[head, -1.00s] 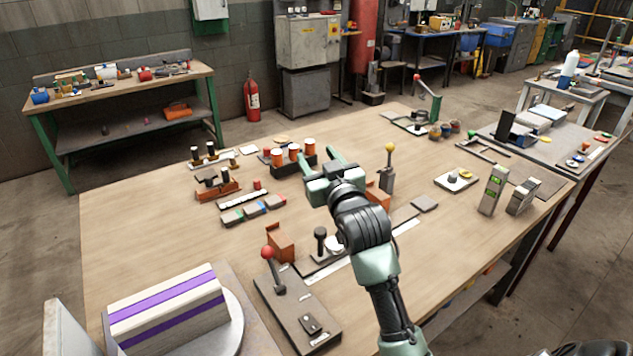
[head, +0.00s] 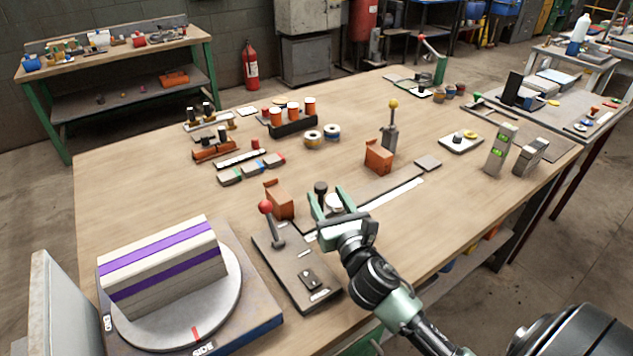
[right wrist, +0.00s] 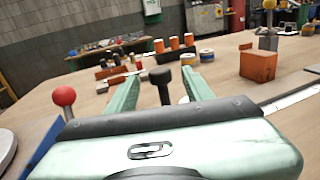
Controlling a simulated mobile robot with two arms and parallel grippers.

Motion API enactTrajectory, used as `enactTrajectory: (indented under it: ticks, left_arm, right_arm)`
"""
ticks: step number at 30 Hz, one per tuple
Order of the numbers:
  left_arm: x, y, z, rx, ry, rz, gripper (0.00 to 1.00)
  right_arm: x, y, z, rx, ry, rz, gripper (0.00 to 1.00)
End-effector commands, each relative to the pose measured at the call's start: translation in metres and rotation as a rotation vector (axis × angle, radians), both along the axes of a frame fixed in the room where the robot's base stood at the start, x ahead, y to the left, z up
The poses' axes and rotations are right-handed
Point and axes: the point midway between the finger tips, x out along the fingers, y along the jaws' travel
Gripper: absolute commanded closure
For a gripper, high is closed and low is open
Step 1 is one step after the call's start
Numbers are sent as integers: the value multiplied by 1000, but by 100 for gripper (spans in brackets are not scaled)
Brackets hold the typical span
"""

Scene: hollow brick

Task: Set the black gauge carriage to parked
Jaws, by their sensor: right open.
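The black gauge carriage shows as an upright black knob on a stem (head: 321,188), near the left end of a slide track with a white strip (head: 393,195). Its base is largely hidden behind my right gripper (head: 327,196). That gripper is open and empty. In the right wrist view the black knob (right wrist: 161,76) stands between the lines of the two fingers (right wrist: 160,84), apart from both. An orange block stands left of the knob (head: 279,200) and another farther right along the track (head: 379,157). My left gripper is out of view.
A red-knobbed lever (head: 266,207) on a dark plate stands close to the left of my gripper. A striped block (head: 165,262) sits on a turntable at front left. A yellow-knobbed lever (head: 393,105) stands behind the right orange block. Bare tabletop lies right of the track.

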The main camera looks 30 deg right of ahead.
Motion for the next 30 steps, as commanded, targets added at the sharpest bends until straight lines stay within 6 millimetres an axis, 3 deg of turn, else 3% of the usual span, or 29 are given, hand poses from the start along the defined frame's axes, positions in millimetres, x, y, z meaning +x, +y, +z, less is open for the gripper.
enactTrajectory:
  ticks: [5, 15, 27, 28, 30]
  left_arm:
    - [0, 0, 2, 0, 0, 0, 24]
    - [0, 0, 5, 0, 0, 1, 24]
    - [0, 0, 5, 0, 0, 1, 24]
    - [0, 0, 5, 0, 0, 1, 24]
    - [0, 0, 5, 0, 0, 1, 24]
  right_arm:
    - [15, -2, 0, -25, 3, 2, 48]
    - [65, -12, 0, -20, 4, 0, 48]
    - [76, -14, -1, -19, 3, 2, 48]
    - [76, -14, -1, -19, 3, 2, 51]
    - [76, -14, -1, -19, 3, 2, 71]
